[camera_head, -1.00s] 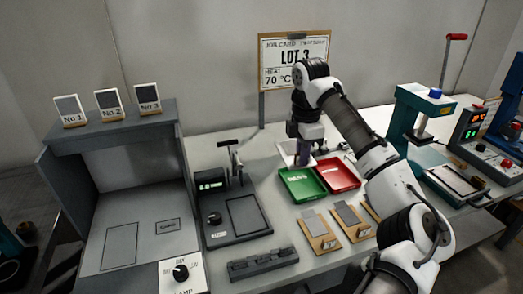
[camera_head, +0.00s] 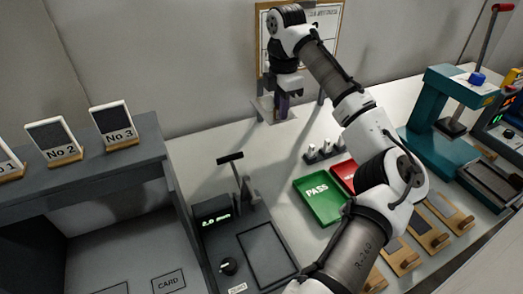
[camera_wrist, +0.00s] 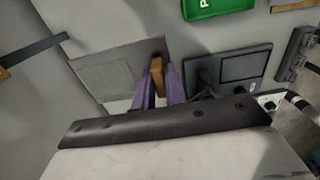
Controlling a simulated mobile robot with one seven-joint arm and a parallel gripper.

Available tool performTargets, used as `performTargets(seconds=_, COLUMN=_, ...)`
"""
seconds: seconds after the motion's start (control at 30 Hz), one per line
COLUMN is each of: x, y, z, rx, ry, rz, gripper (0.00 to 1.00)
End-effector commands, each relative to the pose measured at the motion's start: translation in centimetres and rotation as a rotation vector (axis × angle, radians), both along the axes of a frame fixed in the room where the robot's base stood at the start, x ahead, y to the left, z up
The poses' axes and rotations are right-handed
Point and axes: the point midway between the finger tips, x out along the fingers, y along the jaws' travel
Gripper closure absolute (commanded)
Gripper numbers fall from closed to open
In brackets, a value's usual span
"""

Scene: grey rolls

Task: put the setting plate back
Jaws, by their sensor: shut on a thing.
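The setting plate looks like a thin pale grey plate with a smaller rectangle on it and a brown wooden grip. In the wrist view the plate (camera_wrist: 95,72) extends left of my gripper (camera_wrist: 158,88), whose purple fingers are shut on the wooden grip. In the head view my gripper (camera_head: 283,105) holds the plate (camera_head: 263,108) above the back of the bench, in front of the job card sign. Part of the plate is hidden behind the fingers. Its underside is not visible.
Numbered stands (camera_head: 115,125) line the left shelf. A teal press (camera_head: 437,118) stands right. My arm hides part of the bench.

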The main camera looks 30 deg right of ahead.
Motion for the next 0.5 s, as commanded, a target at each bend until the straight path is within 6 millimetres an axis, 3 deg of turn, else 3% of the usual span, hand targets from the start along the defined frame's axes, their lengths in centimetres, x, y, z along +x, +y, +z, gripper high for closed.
performTargets(seconds=0.17, x=0.0, y=0.0, z=-1.6, rx=0.004, ry=0.001, rz=0.0, gripper=1.0)
performTargets(seconds=0.5, x=-0.1, y=0.0, z=-9.8, rx=0.002, ry=0.001, rz=-0.003, gripper=1.0)
